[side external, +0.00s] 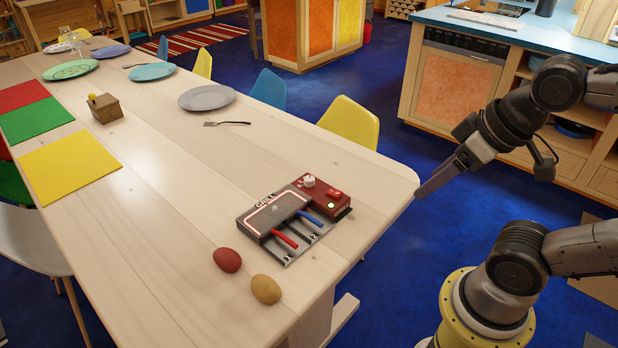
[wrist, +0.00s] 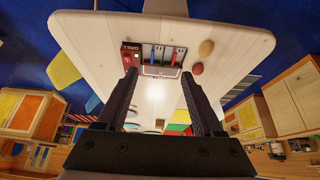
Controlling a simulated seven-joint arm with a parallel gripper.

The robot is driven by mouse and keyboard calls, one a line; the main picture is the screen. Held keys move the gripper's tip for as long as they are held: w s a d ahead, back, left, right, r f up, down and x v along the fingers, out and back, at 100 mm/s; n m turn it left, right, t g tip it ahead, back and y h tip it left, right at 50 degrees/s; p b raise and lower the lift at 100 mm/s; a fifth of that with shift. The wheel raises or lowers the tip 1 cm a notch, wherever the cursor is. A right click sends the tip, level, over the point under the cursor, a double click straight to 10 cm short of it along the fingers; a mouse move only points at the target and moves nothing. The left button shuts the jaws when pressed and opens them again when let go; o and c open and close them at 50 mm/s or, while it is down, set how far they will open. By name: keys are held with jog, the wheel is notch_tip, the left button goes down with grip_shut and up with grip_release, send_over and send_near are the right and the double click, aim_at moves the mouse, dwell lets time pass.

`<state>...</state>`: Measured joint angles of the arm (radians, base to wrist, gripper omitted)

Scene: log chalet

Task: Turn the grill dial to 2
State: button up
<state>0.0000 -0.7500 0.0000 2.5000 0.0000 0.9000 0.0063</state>
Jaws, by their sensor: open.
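The grill (side external: 290,217) is a small flat unit on the near end of the wooden table, with a grey plate marked GRILL. Its dark red control box (side external: 328,199) carries a white dial (side external: 309,181) and a red switch. The dial's setting is too small to read. Two levers, one red and one blue, sit at the grill's front. My gripper (side external: 422,191) is beyond the table's right edge, apart from the grill. In the wrist view my gripper (wrist: 166,97) is open and empty, and the grill (wrist: 160,70) shows beyond the fingertips.
A red egg (side external: 227,260) and a tan egg (side external: 266,289) lie on the table (side external: 180,240) near the grill. A fork (side external: 228,123), a grey plate (side external: 206,97) and a yellow mat (side external: 69,166) lie farther back. A yellow chair (side external: 350,121) stands at the far side.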

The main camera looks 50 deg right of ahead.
jog(key=w+r+m, duration=0.4)
jog(key=w+r, duration=0.5)
jog(key=m+g, duration=0.5)
jog(key=g, duration=0.1)
send_over(310, 178)
notch_tip(310, 178, down, 22)
notch_tip(310, 178, down, 14)
jog(key=shift+r, duration=0.25)
